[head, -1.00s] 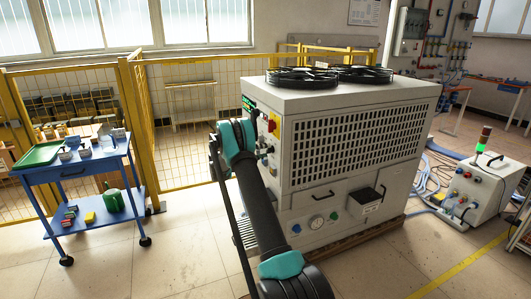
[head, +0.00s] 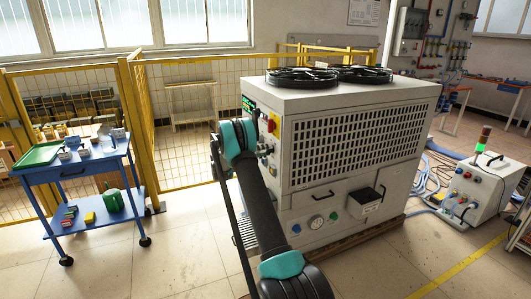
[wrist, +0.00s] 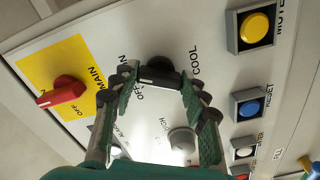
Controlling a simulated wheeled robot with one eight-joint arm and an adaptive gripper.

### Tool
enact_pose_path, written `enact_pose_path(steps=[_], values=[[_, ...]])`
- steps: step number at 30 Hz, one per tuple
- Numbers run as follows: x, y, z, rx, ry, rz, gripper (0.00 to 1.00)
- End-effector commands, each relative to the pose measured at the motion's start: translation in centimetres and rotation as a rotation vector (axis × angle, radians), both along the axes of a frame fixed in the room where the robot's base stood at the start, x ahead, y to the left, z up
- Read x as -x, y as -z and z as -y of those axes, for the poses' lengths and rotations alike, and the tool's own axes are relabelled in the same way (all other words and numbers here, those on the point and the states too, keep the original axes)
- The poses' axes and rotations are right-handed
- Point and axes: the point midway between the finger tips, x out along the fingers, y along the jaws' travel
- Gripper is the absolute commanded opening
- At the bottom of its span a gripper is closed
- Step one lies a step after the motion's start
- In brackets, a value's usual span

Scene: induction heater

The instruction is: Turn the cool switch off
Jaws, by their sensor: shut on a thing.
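The cool switch (wrist: 160,69) is a black rotary knob on the white panel in the wrist view, beside the word COOL, with ON/OFF lettering to its left. My gripper (wrist: 159,82) is shut on this knob, with one green-padded finger on each side of it. The knob's exact setting is hard to read. In the head view my arm reaches to the panel end of the large white machine (head: 355,140); my fingertips and the cool switch are hidden there.
A red main switch (wrist: 62,93) on a yellow plate is left of my gripper. A grey knob (wrist: 182,141) sits just below, between my fingers. Yellow (wrist: 256,27) and blue (wrist: 250,108) buttons are to the right. A blue cart (head: 75,175) stands apart at left.

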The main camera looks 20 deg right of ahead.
Motion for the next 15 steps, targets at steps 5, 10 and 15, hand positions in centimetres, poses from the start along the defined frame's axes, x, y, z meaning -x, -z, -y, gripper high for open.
enact_pose_path(steps=[5,10,15], values=[[-0.02,0.01,-0.04,0.001,0.000,-0.059,0.16],[-0.01,0.00,-0.05,0.005,0.000,-0.168,0.16],[-0.01,-0.03,-0.07,0.010,-0.001,-0.305,0.16]])
